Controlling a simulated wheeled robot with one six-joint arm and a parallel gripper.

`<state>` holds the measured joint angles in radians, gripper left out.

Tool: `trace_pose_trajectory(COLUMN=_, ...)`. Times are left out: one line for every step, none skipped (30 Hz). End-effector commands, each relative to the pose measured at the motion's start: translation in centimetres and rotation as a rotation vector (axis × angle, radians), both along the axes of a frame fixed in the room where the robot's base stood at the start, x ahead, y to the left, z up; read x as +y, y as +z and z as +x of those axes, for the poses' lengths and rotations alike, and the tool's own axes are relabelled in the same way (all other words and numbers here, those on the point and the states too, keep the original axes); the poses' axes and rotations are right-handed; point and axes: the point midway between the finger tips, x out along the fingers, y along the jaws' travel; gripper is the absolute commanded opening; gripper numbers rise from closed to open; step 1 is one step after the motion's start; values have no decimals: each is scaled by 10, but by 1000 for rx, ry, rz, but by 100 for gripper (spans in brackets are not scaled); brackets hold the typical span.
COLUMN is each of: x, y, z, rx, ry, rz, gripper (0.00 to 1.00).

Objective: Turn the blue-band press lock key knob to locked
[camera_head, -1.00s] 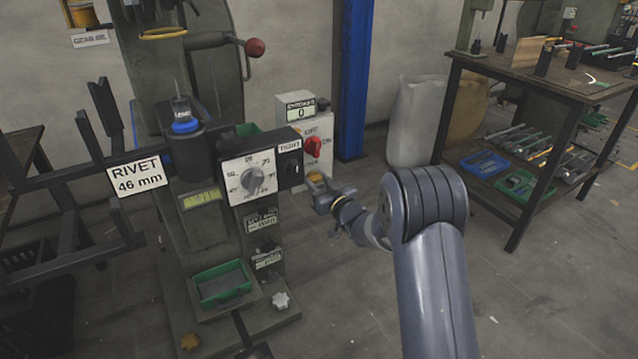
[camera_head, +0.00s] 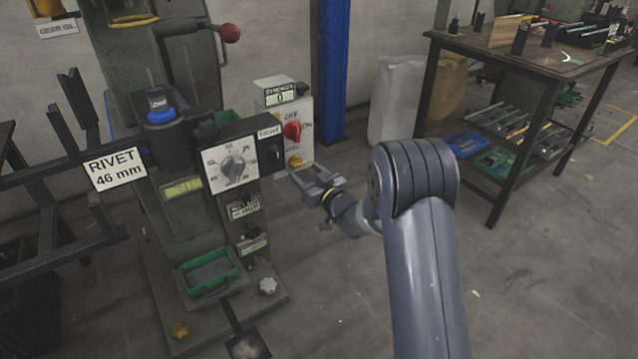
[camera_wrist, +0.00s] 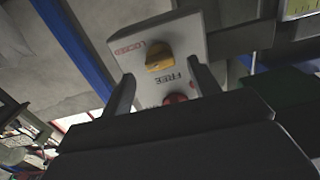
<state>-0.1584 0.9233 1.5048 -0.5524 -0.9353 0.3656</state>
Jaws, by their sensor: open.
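The lock key knob (camera_head: 296,162) is yellow and sits low on a white control box (camera_head: 303,114) beside the press with a blue band (camera_head: 162,116). In the wrist view the yellow knob (camera_wrist: 159,56) shows beside a red LOCKED label (camera_wrist: 129,47) and a FREE label (camera_wrist: 165,80). Which label it points to is unclear. My gripper (camera_head: 306,174) is open at the lower right of the box, close to the knob. In the wrist view its two fingers (camera_wrist: 160,72) stand apart, with the knob just beyond and between their tips. Contact is not visible.
A red switch knob (camera_head: 292,131) is just above the yellow one. A white dial (camera_head: 233,168) and black housing are to the left. A blue post (camera_head: 334,70) stands behind, and a workbench (camera_head: 500,70) at right. The floor between is clear.

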Motion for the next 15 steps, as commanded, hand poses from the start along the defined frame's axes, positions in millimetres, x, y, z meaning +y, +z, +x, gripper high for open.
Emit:
trace_pose_trajectory(x=-7, y=2, z=-8, rx=3, ry=-3, rz=1, gripper=58)
trace_pose_trajectory(x=-10, y=2, z=-13, rx=4, ry=-3, rz=0, gripper=58)
trace_pose_trajectory(x=-14, y=2, z=-19, rx=3, ry=-2, rz=1, gripper=58)
trace_pose_trajectory(x=-17, y=2, z=-24, rx=4, ry=-2, rz=0, gripper=58)
trace_pose_trajectory(x=-20, y=2, z=-28, rx=2, ry=-2, rz=0, gripper=58)
trace_pose_trajectory(x=-24, y=2, z=-34, rx=3, ry=-2, rz=-1, gripper=58)
trace_pose_trajectory(x=-26, y=2, z=-38, rx=2, ry=-2, rz=0, gripper=58)
trace_pose_trajectory(x=-29, y=1, z=-41, rx=3, ry=-2, rz=1, gripper=58)
trace_pose_trajectory(x=-32, y=1, z=-46, rx=3, ry=-2, rz=1, gripper=58)
trace_pose_trajectory(x=-34, y=1, z=-49, rx=3, ry=-1, rz=1, gripper=58)
trace_pose_trajectory(x=-35, y=1, z=-51, rx=1, ry=-1, rz=0, gripper=58)
trace_pose_trajectory(x=-37, y=1, z=-54, rx=1, ry=-2, rz=0, gripper=58)
trace_pose_trajectory(x=-38, y=0, z=-56, rx=1, ry=-2, rz=0, gripper=58)
trace_pose_trajectory(x=-39, y=0, z=-57, rx=1, ry=-2, rz=-1, gripper=58)
trace_pose_trajectory(x=-40, y=1, z=-58, rx=0, ry=-1, rz=0, gripper=58)
